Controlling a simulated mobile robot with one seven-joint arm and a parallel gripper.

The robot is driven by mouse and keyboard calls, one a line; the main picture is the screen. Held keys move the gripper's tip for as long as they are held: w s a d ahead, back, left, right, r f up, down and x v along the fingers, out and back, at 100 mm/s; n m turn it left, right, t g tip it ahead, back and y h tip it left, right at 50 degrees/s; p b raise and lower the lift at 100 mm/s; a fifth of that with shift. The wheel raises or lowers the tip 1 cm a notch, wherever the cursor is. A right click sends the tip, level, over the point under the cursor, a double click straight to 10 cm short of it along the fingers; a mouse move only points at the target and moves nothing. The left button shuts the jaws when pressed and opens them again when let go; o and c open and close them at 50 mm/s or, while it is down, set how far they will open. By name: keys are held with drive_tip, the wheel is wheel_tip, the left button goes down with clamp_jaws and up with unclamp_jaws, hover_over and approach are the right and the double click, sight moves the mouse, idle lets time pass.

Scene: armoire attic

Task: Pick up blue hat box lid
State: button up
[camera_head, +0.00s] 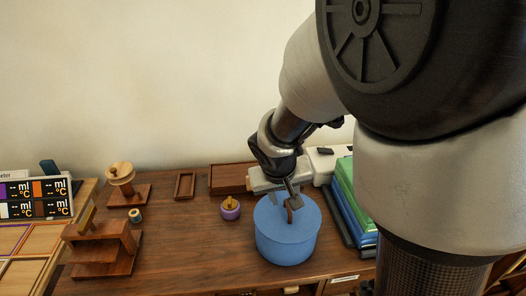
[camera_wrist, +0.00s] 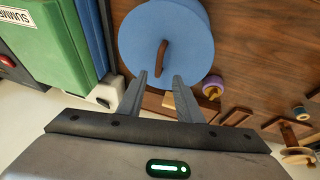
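The blue hat box lid (camera_head: 270,212) is the round top of a blue hat box (camera_head: 286,243) on the wooden table. A brown strap handle (camera_head: 289,214) stands up from the lid's middle. In the wrist view the lid (camera_wrist: 188,35) fills the top centre, with the handle (camera_wrist: 162,57) just beyond my fingertips. My gripper (camera_wrist: 160,80) is open, its two fingers apart with nothing between them. In the head view my gripper (camera_head: 293,197) is close above the lid beside the handle; whether it touches is unclear. The lid's seam is hard to make out.
Green and blue boxes or books (camera_head: 345,195) stand close right of the hat box. A purple jar (camera_head: 230,209) is to its left. A wooden tray (camera_head: 228,179) and a white device (camera_head: 322,164) are behind. A wooden step stand (camera_head: 103,248) is further left. Table between is clear.

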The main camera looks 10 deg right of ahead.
sight(286, 202)
drive_tip(key=x, duration=0.4)
drive_tip(key=shift+w+d+f+b, duration=0.1)
drive_tip(key=shift+d+f+b, duration=0.1)
drive_tip(key=shift+b, duration=0.2)
drive_tip(key=shift+c, duration=0.4)
clamp_jaws()
